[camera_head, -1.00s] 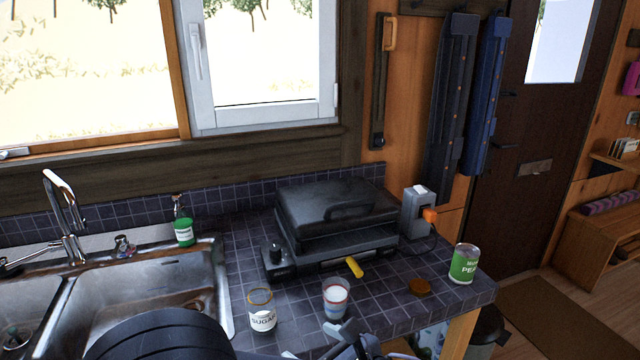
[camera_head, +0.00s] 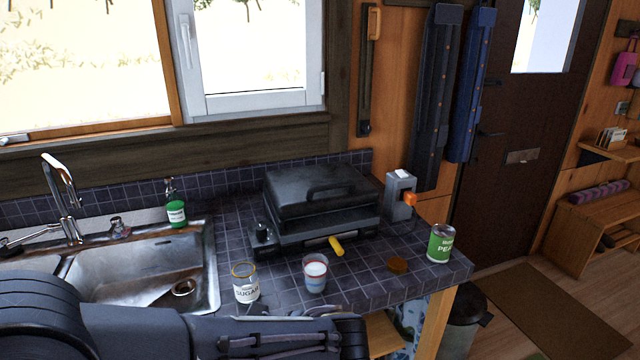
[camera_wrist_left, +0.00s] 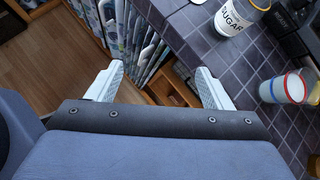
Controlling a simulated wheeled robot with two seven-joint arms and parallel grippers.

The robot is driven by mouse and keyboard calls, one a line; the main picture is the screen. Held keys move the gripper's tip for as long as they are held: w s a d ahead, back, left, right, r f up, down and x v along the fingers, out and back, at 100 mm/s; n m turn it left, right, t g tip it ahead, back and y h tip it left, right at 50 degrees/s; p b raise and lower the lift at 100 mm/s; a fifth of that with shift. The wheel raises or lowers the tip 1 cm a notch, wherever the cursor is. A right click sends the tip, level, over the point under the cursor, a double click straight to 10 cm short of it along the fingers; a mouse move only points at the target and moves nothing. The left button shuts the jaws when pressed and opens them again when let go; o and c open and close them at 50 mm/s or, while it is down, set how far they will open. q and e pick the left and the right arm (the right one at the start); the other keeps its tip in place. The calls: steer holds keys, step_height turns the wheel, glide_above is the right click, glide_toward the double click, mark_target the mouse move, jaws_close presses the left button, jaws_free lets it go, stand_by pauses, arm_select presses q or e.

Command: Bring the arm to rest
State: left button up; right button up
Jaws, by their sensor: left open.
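My left arm (camera_head: 150,330) crosses the bottom of the head view from the left, in front of the counter. In the left wrist view, my left gripper (camera_wrist_left: 160,80) has its two pale fingers wide apart with nothing between them. The fingers point at the counter's front edge and the patterned curtain (camera_wrist_left: 143,50) below it, apart from the jar and cup. In the head view I cannot make out the fingers. My right gripper is in neither view.
On the tiled counter (camera_head: 385,285) stand a sugar jar (camera_head: 245,284), a cup (camera_head: 315,275), a green can (camera_head: 440,243) and a black grill (camera_head: 320,205). A brown lid (camera_head: 397,265) lies near the can. The sink (camera_head: 130,265) is at left.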

arm_select(q)
steer(key=s+a+n+h, duration=0.5)
steer(key=s+n, duration=0.3)
steer(key=n, duration=0.4)
steer(key=s+a+n+h, duration=0.6)
steer(key=s+n, duration=0.1)
steer(key=n, duration=0.5)
steer(key=shift+s+r, duration=0.2)
steer(key=shift+s, duration=0.15)
